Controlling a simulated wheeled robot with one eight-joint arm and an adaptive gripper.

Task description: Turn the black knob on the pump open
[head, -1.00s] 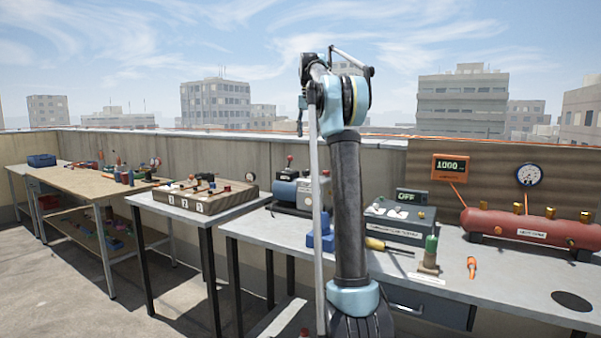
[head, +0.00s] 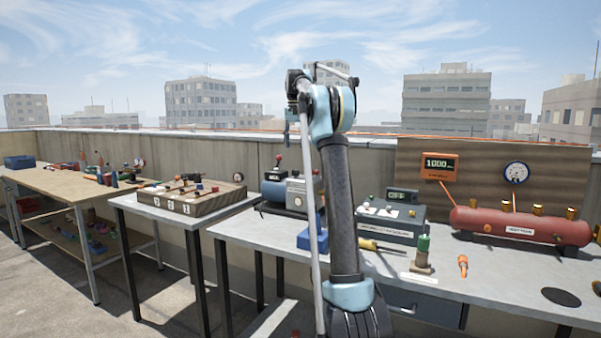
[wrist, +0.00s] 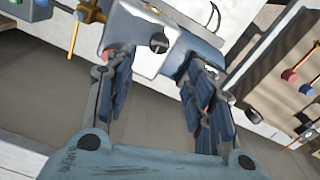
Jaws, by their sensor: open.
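The pump (head: 294,192), with a blue body and light grey block, stands at the back left of the grey bench, partly behind my arm. In the wrist view the pump's grey block (wrist: 134,40) and blue body (wrist: 187,55) lie just beyond my fingers. A dark round part (wrist: 158,43), which looks like the black knob, sits on the grey block's face. My gripper (wrist: 160,72) is open, its fingers apart with nothing between them. The round part lies beyond the gap between the fingertips; I see no contact with it.
A grey box with an OFF display (head: 392,222), a screwdriver (head: 366,244), a green-topped bottle (head: 422,252) and a red tank (head: 515,228) occupy the grey bench. The bench's front is mostly clear.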

